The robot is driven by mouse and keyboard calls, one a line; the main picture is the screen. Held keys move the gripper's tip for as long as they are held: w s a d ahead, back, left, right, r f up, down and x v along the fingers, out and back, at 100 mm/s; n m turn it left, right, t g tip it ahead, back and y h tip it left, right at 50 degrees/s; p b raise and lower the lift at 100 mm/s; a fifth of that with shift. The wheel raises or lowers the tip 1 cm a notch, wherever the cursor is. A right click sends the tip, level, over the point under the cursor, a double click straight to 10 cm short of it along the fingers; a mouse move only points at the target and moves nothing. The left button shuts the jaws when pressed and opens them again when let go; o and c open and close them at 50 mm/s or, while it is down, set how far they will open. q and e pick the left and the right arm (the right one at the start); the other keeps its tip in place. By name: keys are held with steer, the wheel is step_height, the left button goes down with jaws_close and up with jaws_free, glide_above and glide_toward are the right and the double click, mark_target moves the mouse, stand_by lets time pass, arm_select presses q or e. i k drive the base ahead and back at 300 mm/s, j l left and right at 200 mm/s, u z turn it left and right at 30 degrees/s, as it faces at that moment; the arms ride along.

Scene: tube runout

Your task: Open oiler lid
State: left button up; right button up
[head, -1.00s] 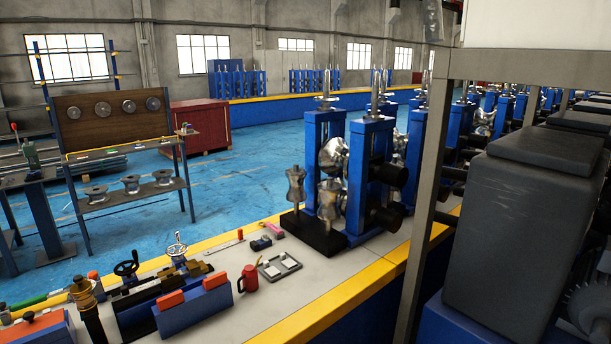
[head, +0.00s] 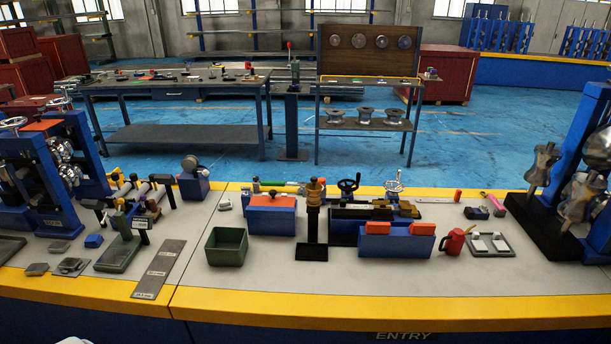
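No part is marked as the oiler in the head view. A small red can (head: 454,241) with a dark handle stands on the bench at right of centre. A blue box with an orange top (head: 272,214) stands at centre, and the top looks shut. A wider blue block (head: 397,243) carries two orange pads. I cannot tell which of these is the oiler. Neither of my grippers is in view.
A green open bin (head: 227,246) stands left of the blue box. A grey tray (head: 490,243) lies right of the red can. Roller stands (head: 60,170) rise at left and more (head: 575,180) at right. The yellow front edge (head: 330,305) is clear.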

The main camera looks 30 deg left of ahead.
mark_target(314, 186)
steer(key=u, duration=1.05)
steer(key=i+j, duration=0.1)
